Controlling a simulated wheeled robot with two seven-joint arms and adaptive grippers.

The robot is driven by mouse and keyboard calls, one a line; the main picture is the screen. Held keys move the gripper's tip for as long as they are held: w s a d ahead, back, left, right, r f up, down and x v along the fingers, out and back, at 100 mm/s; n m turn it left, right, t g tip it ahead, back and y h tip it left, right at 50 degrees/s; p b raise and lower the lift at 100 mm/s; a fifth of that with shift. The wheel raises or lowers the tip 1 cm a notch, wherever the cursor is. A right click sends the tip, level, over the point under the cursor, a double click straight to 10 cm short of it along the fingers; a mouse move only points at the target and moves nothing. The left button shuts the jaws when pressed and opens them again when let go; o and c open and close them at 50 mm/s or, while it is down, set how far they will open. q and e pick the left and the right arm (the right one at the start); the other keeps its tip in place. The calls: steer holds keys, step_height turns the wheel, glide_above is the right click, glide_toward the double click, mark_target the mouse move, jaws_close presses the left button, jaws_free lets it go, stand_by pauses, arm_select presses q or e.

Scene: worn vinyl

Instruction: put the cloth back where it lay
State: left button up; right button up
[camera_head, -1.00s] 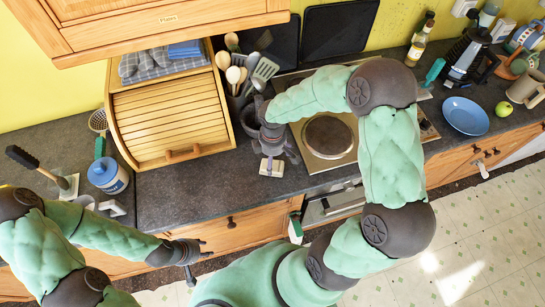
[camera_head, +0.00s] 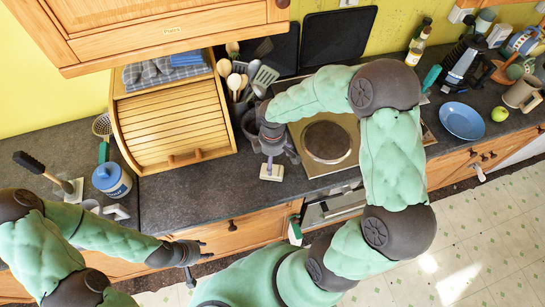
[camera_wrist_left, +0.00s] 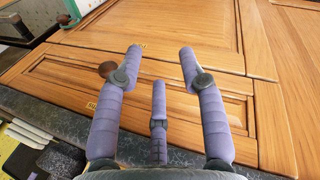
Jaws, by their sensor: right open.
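A grey checked cloth (camera_head: 150,71) lies on top of the wooden roll-top bread box (camera_head: 172,120), and a folded blue cloth (camera_head: 187,58) lies at its right end. I cannot tell which one the task means. My left gripper (camera_head: 189,262) hangs in front of the drawers, below the counter edge and well away from the cloths. In the left wrist view its fingers (camera_wrist_left: 161,62) are spread with nothing between them. My right gripper (camera_head: 272,148) points down over the counter, right of the bread box. It is open, holds no cloth, and partly hides what is behind it.
A small cream block (camera_head: 271,172) stands under my right gripper. A utensil pot with spoons (camera_head: 240,85) and the hob (camera_head: 328,142) are close by. A blue-and-white jar (camera_head: 112,180) stands left of the box. The cupboard (camera_head: 170,30) hangs low above it. Bare counter (camera_head: 190,195) lies in front.

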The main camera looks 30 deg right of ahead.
steer(key=shift+r+p, duration=0.6)
steer(key=shift+r, duration=0.25)
step_height(320, 180, up, 12)
stand_by(0.5)
stand_by(0.4)
